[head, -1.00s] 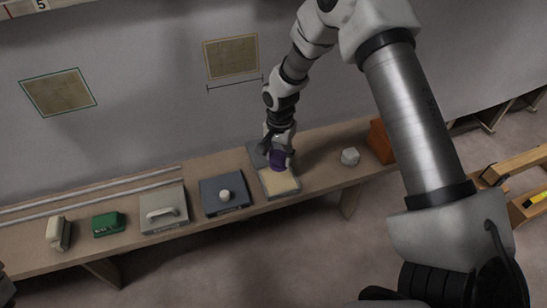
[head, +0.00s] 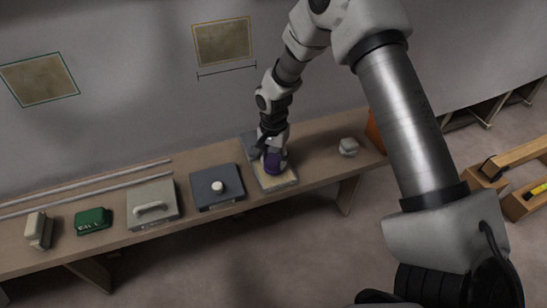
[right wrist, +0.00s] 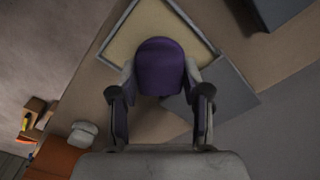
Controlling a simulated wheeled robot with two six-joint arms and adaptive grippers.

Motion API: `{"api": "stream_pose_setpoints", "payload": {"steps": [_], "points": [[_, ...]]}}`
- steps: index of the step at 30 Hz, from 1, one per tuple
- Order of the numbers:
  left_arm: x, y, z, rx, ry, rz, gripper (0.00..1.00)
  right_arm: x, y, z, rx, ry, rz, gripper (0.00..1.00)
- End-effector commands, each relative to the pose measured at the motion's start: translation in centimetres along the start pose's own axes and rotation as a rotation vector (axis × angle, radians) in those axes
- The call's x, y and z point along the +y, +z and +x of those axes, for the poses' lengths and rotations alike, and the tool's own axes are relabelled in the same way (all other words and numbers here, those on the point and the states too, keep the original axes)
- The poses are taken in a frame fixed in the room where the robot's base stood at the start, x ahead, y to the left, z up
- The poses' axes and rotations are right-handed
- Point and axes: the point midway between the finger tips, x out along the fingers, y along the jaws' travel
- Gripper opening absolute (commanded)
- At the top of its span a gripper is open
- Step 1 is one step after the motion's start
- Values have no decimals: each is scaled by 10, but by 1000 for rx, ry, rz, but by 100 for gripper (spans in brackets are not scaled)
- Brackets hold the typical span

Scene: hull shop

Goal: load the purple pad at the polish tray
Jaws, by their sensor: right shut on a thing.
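My right gripper (head: 270,148) is shut on the purple pad (head: 273,162), which is upright in its fingers. The pad also shows between the fingers in the right wrist view (right wrist: 161,66). The polish tray (head: 277,184) is a shallow tray with a cream-coloured bed and a grey rim, on the bench. The pad is over the cream bed; whether it touches the bed I cannot tell. In the right wrist view the cream bed (right wrist: 146,21) shows beyond the pad. The pad hides part of the tray. My left gripper is not in view.
On the bench (head: 312,150) left of the tray stand a dark blue box with a white knob (head: 217,187), a grey box with a handle (head: 152,204), a green block (head: 93,221) and a cream block (head: 38,230). To the right are a small white block (head: 348,147) and an orange object (head: 375,133).

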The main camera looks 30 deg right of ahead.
Motion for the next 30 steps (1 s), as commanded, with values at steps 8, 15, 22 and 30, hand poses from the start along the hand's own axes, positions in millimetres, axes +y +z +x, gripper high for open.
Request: {"api": "stream_pose_setpoints", "payload": {"steps": [8, 15, 22, 30], "points": [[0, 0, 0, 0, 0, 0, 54, 0, 0, 1, 0, 0, 0, 14], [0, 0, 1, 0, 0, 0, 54, 0, 0, 4, 0, 0, 0, 14], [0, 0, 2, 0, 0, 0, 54, 0, 0, 6, 0, 0, 0, 14], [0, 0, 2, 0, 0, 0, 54, 0, 0, 7, 0, 0, 0, 14]]}}
